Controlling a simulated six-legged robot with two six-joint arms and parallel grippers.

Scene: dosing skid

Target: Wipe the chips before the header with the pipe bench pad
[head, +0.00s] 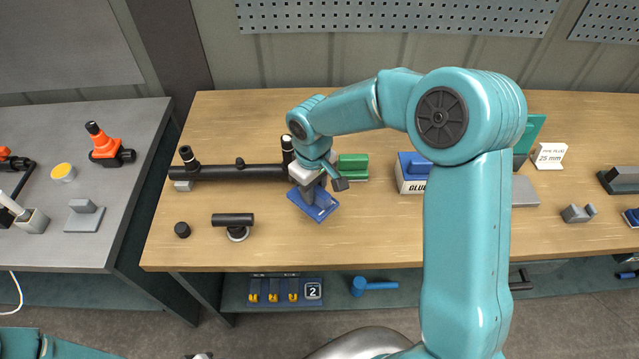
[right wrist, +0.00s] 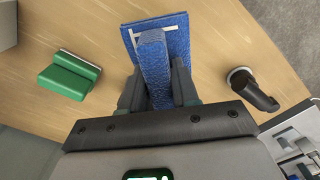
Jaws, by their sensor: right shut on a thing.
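My right gripper (head: 313,187) is shut on the upright handle of a blue pad, whose flat blue base (head: 322,208) is at the wood bench top. Whether the base touches the wood is unclear. In the right wrist view the fingers (right wrist: 157,95) sit on both sides of the handle (right wrist: 155,62), with the blue base (right wrist: 178,30) beyond. The black header pipe (head: 235,173) with upright stubs lies behind and to the left of the pad; my gripper is near its right end. I cannot make out any chips. My left gripper is not visible.
A green block (head: 352,166) stands just right of my gripper; it also shows in the wrist view (right wrist: 70,76). A black pipe piece (head: 232,220) and a small black cap (head: 182,229) lie to the left. A blue-topped box (head: 411,175) stands right. Front-centre wood is clear.

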